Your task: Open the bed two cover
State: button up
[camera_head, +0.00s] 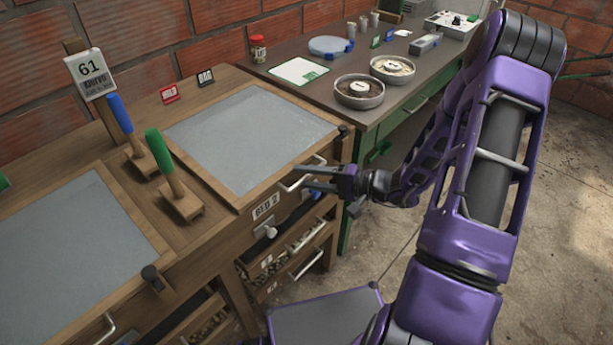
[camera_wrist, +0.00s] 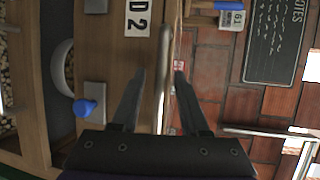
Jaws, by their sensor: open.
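The bed two cover (camera_head: 250,135) is a flat grey panel in a wooden frame and lies closed on the bench. A metal bar handle (camera_head: 290,187) sticks out from its front edge, above the "BED 2" label (camera_head: 266,206). My gripper (camera_head: 310,180) is at this handle, reaching in from the right with its fingers apart. In the wrist view the handle (camera_wrist: 163,75) runs between the two open fingers of my gripper (camera_wrist: 158,80). I cannot tell whether either finger touches it. The label (camera_wrist: 138,18) shows beside the handle there.
A knob (camera_head: 270,232) and drawers with handles (camera_head: 305,236) sit below the cover's front edge. A side table (camera_head: 420,95) holds bowls. Another grey cover (camera_head: 70,260) lies at left.

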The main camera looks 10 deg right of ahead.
grip_shut()
dwell(1.5)
